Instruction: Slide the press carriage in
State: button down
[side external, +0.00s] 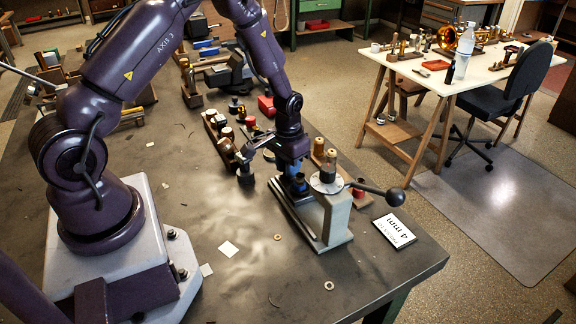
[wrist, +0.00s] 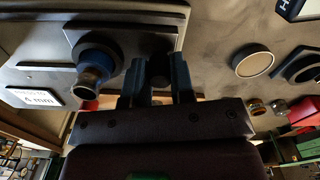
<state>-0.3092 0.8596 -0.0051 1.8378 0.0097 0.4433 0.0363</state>
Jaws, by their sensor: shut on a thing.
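The press (side external: 336,215) stands near the table's right corner, with a grey body and a lever ending in a black ball knob (side external: 395,197). Its dark base (side external: 299,216) runs back to the left under my gripper (side external: 293,174). In the wrist view the carriage (wrist: 165,20) is a dark plate bearing a blue-collared cylinder (wrist: 95,70) with a brassy end. My gripper (wrist: 159,78) is shut on a small dark knob (wrist: 159,70) at the plate's edge, beside that cylinder. In the side view the arm partly hides the grip and the carriage.
A card (side external: 395,231) reading "4 mm" lies right of the press. A wooden rack (side external: 222,140) of several small parts stands left of my gripper, and a red box (side external: 267,106) behind it. The front table is mostly clear, with a few washers (side external: 329,286) and paper scraps.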

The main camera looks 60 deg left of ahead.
aim_at(302, 177)
jog(key=d, duration=0.7)
jog(key=c, duration=1.3)
grip_release()
jog(key=shift+o, duration=0.2)
jog(key=shift+r, duration=0.1)
notch_tip(302, 177, up, 13)
